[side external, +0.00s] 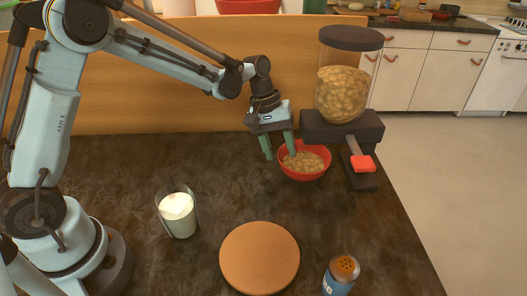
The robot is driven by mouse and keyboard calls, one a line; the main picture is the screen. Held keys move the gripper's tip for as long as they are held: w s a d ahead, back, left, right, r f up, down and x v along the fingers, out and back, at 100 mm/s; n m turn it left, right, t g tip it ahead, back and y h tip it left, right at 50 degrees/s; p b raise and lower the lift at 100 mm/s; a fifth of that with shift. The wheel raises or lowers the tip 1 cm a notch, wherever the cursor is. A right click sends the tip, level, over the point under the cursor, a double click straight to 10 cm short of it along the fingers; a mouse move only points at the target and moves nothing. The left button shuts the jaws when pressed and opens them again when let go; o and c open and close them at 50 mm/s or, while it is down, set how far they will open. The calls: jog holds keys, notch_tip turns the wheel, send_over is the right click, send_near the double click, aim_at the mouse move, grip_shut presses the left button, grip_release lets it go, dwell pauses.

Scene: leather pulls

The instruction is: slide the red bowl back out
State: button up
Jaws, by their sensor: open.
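The red bowl (304,174) stands upright on the dark table and holds tan cereal pieces (303,160). It sits in front and to the left of the cereal dispenser (343,90), close to its dark base. My gripper (277,155) is open, with its green fingers pointing down at the bowl's left rear rim. One finger is left of the bowl, and the other is at or over the rim. I cannot tell whether either finger touches the bowl.
A red-tipped lever (362,163) juts forward from the dispenser, just right of the bowl. A glass of milk (178,212), a round tan board (259,257) and a shaker (341,275) stand nearer. The dark table (225,190) is clear between bowl and glass. A wooden panel (180,100) runs behind.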

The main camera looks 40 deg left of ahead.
jog(key=shift+x, duration=0.95)
grip_shut()
